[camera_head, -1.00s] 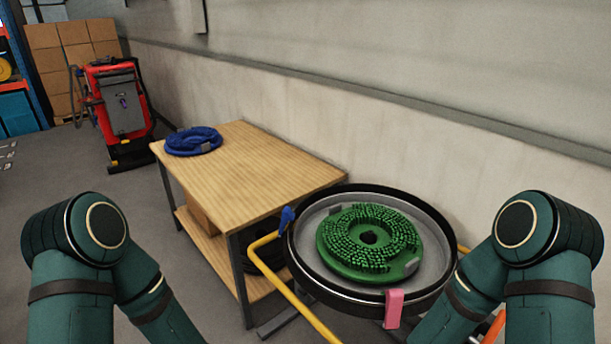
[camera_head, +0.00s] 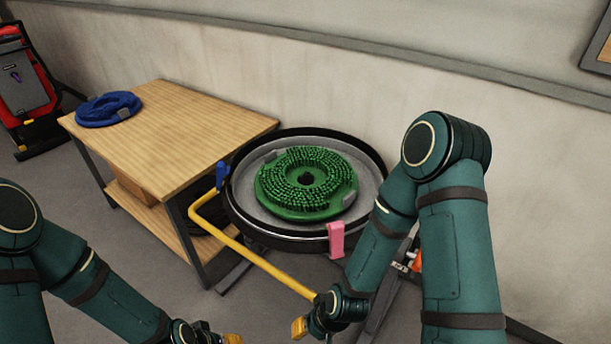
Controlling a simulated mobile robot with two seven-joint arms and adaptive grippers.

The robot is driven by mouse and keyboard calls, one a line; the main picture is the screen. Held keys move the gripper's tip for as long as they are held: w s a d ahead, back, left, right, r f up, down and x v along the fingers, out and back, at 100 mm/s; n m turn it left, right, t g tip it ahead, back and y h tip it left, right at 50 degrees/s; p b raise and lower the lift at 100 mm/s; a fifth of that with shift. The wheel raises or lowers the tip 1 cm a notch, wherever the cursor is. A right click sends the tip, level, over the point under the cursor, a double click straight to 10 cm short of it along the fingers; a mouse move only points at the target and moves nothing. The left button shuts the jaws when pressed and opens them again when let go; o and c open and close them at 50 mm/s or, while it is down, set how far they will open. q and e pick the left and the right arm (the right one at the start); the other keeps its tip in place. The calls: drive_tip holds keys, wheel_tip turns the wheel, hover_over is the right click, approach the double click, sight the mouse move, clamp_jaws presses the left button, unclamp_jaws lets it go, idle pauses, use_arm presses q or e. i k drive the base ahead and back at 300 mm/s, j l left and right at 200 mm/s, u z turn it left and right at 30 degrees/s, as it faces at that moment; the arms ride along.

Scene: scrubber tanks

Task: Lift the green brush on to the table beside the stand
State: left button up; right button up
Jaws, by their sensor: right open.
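The green brush (camera_head: 292,201), a round disc with bristles facing up and a hole in its middle, lies in the grey, black-rimmed tray of the stand (camera_head: 258,231).
The yellow bar (camera_head: 256,262) juts from the stand's left front. A blue clip (camera_head: 222,175) and a pink clip (camera_head: 336,239) sit at the rim. A wall runs behind.

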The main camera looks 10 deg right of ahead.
sight(158, 144)
drive_tip(key=j+z, duration=0.1)
drive_tip(key=z, duration=0.65)
drive_tip(key=i+j+z, duration=0.1)
drive_tip(key=j+z, duration=0.65)
drive_tip(key=j, duration=0.15)
drive_tip(key=k+j+z, duration=0.1)
drive_tip(key=j+z, duration=0.2)
drive_tip(key=j, duration=0.65)
